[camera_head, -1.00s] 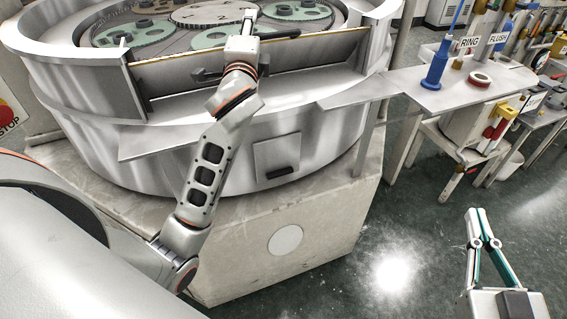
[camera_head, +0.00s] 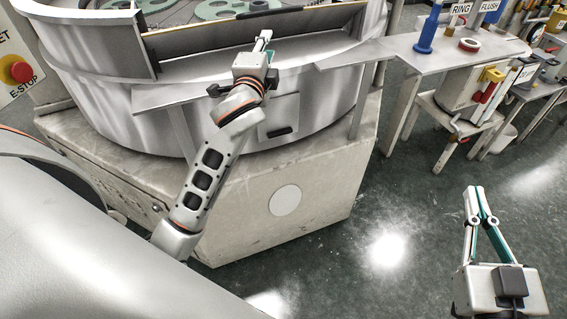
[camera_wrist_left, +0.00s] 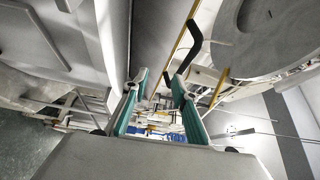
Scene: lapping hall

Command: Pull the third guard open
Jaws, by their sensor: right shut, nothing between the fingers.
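A grey guard panel with a yellow top edge (camera_head: 205,32) stands across the front of the round lapping machine. A black handle (camera_wrist_left: 188,46) beside a yellow edge shows in the left wrist view. I cannot tell whether this guard is the third. My left gripper (camera_head: 264,38) is in front of the panel, its fingers pointing towards it and hiding part of it. In the left wrist view its fingers (camera_wrist_left: 157,82) are apart with nothing between them, and the handle lies beyond the right finger. My right gripper (camera_head: 473,189) is shut and empty, over the floor at right.
A metal ledge (camera_head: 190,97) juts out below the guard. A side table (camera_head: 455,66) at right holds a blue bottle (camera_head: 428,32) and a red ring (camera_head: 469,45). An E-stop (camera_head: 20,71) is at far left. The floor between machine and right gripper is clear.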

